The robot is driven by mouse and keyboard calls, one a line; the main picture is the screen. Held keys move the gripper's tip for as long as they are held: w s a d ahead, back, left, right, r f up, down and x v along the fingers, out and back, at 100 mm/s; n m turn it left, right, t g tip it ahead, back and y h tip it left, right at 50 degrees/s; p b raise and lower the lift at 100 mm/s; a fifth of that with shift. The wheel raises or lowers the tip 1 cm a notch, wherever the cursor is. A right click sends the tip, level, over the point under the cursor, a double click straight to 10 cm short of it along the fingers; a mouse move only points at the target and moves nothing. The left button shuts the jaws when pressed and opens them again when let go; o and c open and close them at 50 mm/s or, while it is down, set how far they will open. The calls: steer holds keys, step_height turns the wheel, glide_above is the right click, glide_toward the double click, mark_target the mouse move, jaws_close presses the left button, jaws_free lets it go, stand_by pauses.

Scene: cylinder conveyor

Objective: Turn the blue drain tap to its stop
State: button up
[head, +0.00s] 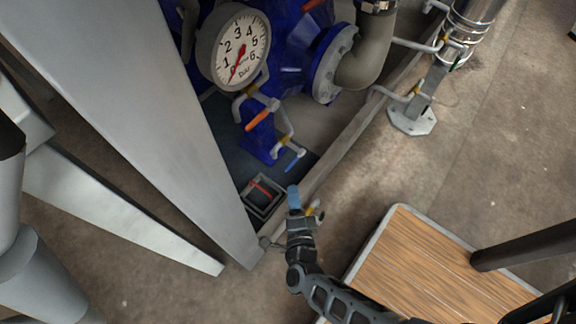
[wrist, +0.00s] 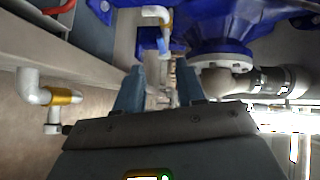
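The blue drain tap (head: 294,160) is a small blue lever on a grey bent pipe, low beside the blue machine in the head view. In the wrist view its pipe elbow (wrist: 156,13) and blue lever (wrist: 163,42) show ahead, just above the gap between the fingers. My gripper (head: 293,197) is below the tap in the head view, with a gap between them. In the wrist view my gripper (wrist: 158,85) has its two blue-grey fingers apart with nothing seen between them.
An orange-handled tap (head: 257,120) and a pressure gauge (head: 237,50) are above. A grey box (head: 262,194) with a red part stands left of my gripper. A pipe with a yellow collar (wrist: 62,97) is close on the left. A wooden platform (head: 420,265) lies lower right.

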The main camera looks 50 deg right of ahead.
mark_target(290, 165)
steer(key=b+x, duration=0.2)
steer(key=x, duration=0.9)
steer(key=shift+w, duration=0.1)
jaws_close()
stand_by(0.3)
